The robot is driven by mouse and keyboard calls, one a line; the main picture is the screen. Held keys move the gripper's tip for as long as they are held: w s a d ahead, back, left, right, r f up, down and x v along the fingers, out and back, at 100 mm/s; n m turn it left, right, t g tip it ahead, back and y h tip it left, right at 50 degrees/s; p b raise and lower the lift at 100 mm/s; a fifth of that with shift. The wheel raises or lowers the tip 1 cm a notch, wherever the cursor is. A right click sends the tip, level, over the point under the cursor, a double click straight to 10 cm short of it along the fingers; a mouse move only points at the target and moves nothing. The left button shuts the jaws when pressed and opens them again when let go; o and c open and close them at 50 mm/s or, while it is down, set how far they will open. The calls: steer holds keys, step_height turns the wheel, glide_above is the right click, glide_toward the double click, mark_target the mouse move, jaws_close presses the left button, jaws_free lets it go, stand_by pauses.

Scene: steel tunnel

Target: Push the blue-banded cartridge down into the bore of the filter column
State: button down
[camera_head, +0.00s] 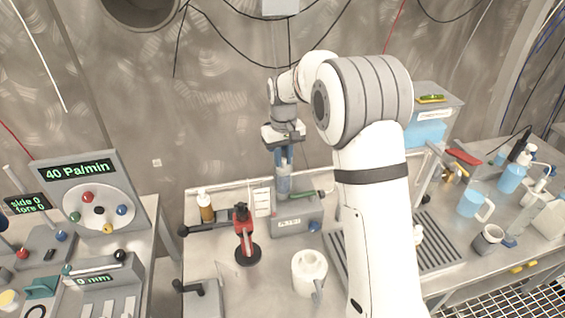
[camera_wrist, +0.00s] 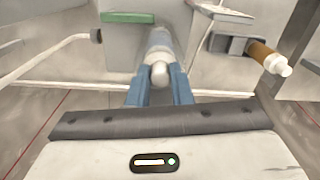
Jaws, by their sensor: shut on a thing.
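My gripper (camera_head: 284,163) points down at the middle of the bench, its blue fingers closed at the top of a pale, bluish upright cylinder (camera_head: 284,184). In the wrist view my gripper (camera_wrist: 159,88) has its fingers on either side of a rounded grey-white knob (camera_wrist: 159,75), the near end of the cartridge. A whitish cylinder with a bluish tint (camera_wrist: 160,43) continues beyond it. The cylinder stands at a grey box with a label (camera_head: 297,222). I cannot tell where the cartridge ends and the filter column begins, nor how deep it sits; the bore is hidden.
A red clamp-like stand (camera_head: 243,238) and an amber bottle (camera_head: 206,208) are to the left. A white round holder (camera_head: 309,272) is in front. A slotted drain tray (camera_head: 440,243) lies further right.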

steer(key=shift+r, duration=0.1)
steer(key=c, duration=1.3)
jaws_free()
step_height(320, 180, up, 11)
steer(key=s+d+r+m, duration=0.1)
steer(key=s+d+r, duration=0.3)
steer(key=s, duration=0.3)
steer(key=s+d+f+m+t, duration=0.1)
steer(key=s+d+f, duration=0.1)
steer(key=s, duration=0.6)
steer(key=s+d+f+m+t, duration=0.1)
steer(key=s+d+f, duration=0.2)
steer(key=s, duration=0.6)
steer(key=s+d+f+m+t, duration=0.1)
steer(key=s+d+f, duration=0.1)
steer(key=s, duration=0.7)
steer(key=shift+d+f+b, duration=0.25)
steer(key=shift+d+b, duration=0.2)
steer(key=shift+d, duration=0.2)
